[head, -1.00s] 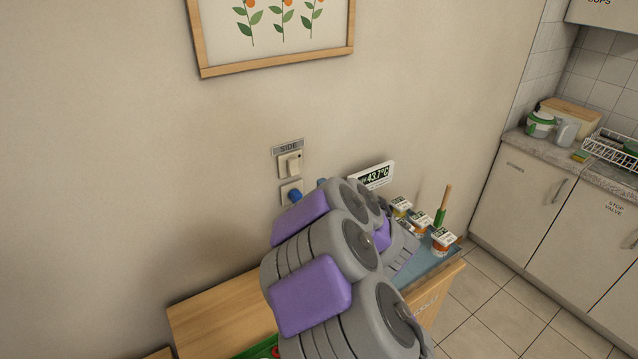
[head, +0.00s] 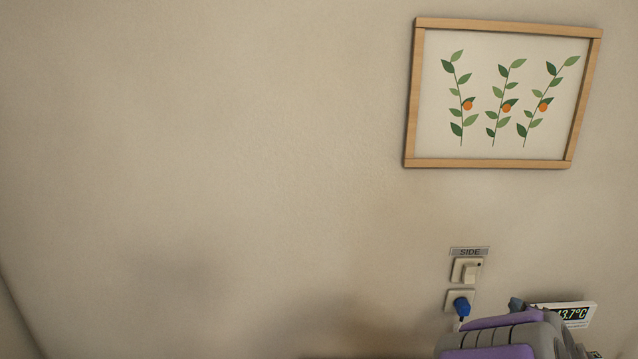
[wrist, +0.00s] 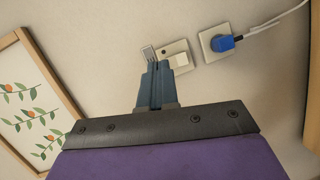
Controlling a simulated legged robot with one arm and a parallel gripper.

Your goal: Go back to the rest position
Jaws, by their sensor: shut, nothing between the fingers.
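My gripper (wrist: 157,70) points at the wall in the wrist view, its two blue-grey fingers together with nothing between them. Its tips appear just in front of the wall switch (wrist: 177,56); I cannot tell the gap. In the head view, my grey and purple arm fills the lower right corner, and a small dark part of my gripper (head: 516,305) shows beside the blue plug.
A switch (head: 467,270) under a "SIDE" label (head: 469,252) and a socket with a blue plug (head: 461,306) are on the wall. A temperature display (head: 570,314) stands at the right. A framed plant picture (head: 502,92) hangs above. The left wall is bare.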

